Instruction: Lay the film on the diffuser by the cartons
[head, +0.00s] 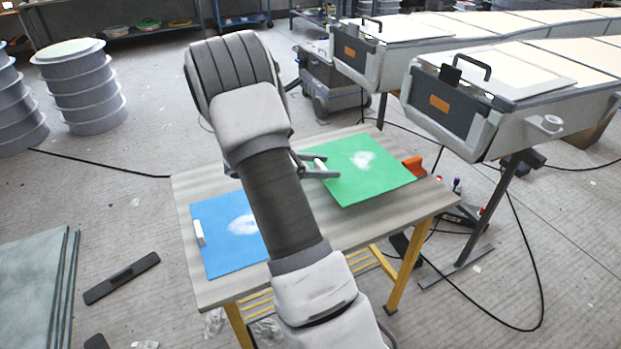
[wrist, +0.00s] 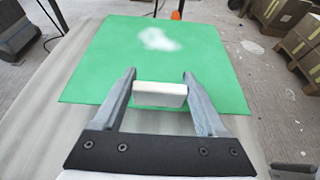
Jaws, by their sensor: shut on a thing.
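A green sheet (head: 375,180) with a white smudge is over the right part of the worktable. My gripper (head: 315,165) is at its left edge. In the wrist view the two fingers of my gripper (wrist: 160,92) are shut on the white grip block (wrist: 160,98) at the near edge of the green sheet (wrist: 205,65). I cannot tell whether the sheet touches the table. A blue sheet (head: 225,255) with its own white block lies at the table's left; my arm hides part of it. Cartons (wrist: 292,30) show at the wrist view's upper right. I cannot tell which thing is the diffuser.
The wooden worktable (head: 205,185) has yellow legs. Large moulds with grey ends (head: 450,105) stand close behind it at right. An orange tool (head: 414,167) is by the green sheet's right corner. Ringed grey cylinders (head: 80,90) stand at far left. Black cables cross the floor.

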